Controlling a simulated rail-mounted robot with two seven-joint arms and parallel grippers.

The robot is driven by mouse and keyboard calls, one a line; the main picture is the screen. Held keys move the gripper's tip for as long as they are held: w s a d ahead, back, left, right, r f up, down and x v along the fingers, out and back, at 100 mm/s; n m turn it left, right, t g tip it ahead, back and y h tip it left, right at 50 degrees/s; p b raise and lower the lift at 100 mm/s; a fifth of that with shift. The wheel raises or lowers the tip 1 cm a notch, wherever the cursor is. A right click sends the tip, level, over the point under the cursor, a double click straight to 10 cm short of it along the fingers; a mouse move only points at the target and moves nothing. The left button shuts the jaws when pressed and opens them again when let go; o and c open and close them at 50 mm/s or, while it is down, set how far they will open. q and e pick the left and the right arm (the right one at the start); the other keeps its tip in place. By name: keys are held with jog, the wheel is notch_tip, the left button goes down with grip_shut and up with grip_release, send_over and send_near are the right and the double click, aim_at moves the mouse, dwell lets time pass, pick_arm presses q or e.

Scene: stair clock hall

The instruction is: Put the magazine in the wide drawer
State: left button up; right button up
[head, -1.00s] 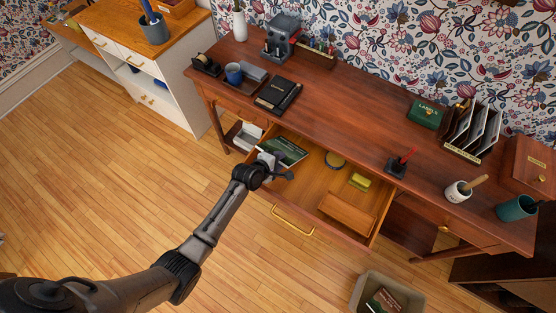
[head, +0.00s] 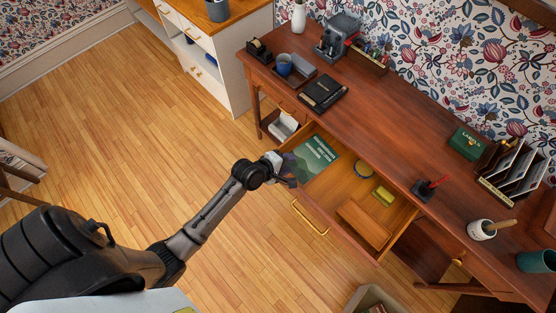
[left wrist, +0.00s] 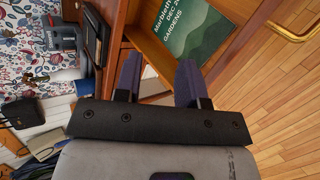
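The green magazine (head: 316,154) lies in the left part of the open wide drawer (head: 338,205), cover up with white lettering. It also shows in the left wrist view (left wrist: 196,28), partly cut off by the frame's top edge. My left gripper (head: 287,172) is at the drawer's left side, beside the magazine and apart from it. In the left wrist view its two fingers (left wrist: 158,75) are spread with nothing between them. My right gripper is not in view.
The desk top (head: 390,135) above carries a black notebook (head: 323,93) and a pen stand (head: 425,190). A bin (head: 375,298) stands on the floor. The floor at left is clear.

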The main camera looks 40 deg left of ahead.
pick_arm(q)
jog(key=shift+s+r, duration=0.15)
jog(key=s+r+m+g+y, duration=0.1)
jog(key=s+r+m+g, duration=0.1)
jog(key=s+m, duration=0.8)
jog(key=s+d+r+m+g+y, duration=0.1)
jog(key=s+m+g, duration=0.4)
jog(key=s+m, duration=0.5)
jog(key=s+r+y, duration=0.1)
jog(key=s+r, duration=0.1)
jog(key=s, duration=0.2)
jog(key=shift+s+r, duration=0.15)
jog(key=shift+s, duration=0.2)
jog(key=shift+d, duration=0.1)
